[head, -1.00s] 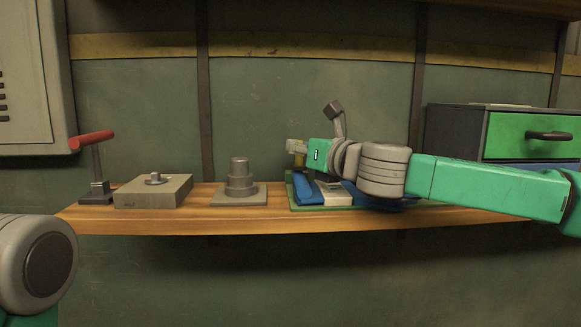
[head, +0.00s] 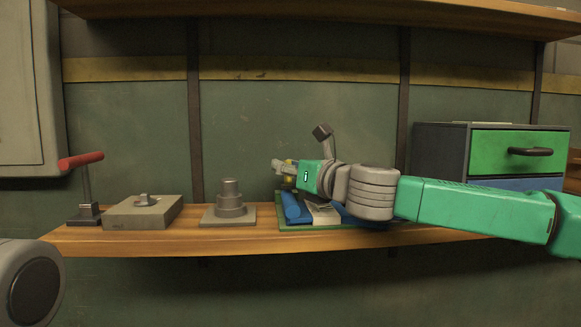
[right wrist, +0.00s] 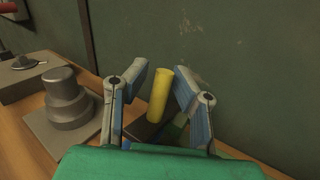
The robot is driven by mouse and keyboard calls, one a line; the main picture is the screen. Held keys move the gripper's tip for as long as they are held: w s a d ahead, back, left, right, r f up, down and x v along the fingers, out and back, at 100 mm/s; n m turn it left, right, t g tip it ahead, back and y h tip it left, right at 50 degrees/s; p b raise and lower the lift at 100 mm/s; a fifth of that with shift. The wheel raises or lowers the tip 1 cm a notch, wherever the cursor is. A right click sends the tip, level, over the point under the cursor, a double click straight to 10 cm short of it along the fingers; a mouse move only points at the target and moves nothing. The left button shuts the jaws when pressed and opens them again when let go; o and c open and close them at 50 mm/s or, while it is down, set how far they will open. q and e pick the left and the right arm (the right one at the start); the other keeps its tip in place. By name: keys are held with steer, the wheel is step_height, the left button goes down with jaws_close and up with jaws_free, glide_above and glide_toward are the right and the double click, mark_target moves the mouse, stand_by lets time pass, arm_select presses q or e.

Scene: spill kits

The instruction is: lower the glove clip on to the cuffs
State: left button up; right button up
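The glove clip shows as a yellow upright handle (right wrist: 161,95) above a dark block (right wrist: 146,131) in the right wrist view. In the head view the yellow part (head: 289,182) is partly hidden by my right gripper (head: 282,168). The blue cuffs (head: 296,209) lie on a green mat (head: 290,226), with a pale folded piece (head: 322,213) between the blue parts. The clip's underside and any contact with the cuffs are hidden. My left gripper is out of view.
On the wooden shelf (head: 150,240), left of the mat, stand a stepped grey post (head: 230,200), a grey block (head: 141,213) and a red-handled tool (head: 84,190). A drawer cabinet (head: 441,153) is at the right. A green wall is close behind.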

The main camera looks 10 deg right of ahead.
steer(key=shift+a, duration=0.1)
steer(key=v, duration=1.1)
steer(key=shift+f, duration=0.1)
steer(key=shift+s, duration=0.35)
steer(key=shift+d, duration=0.3)
steer(key=shift+d+f, duration=0.1)
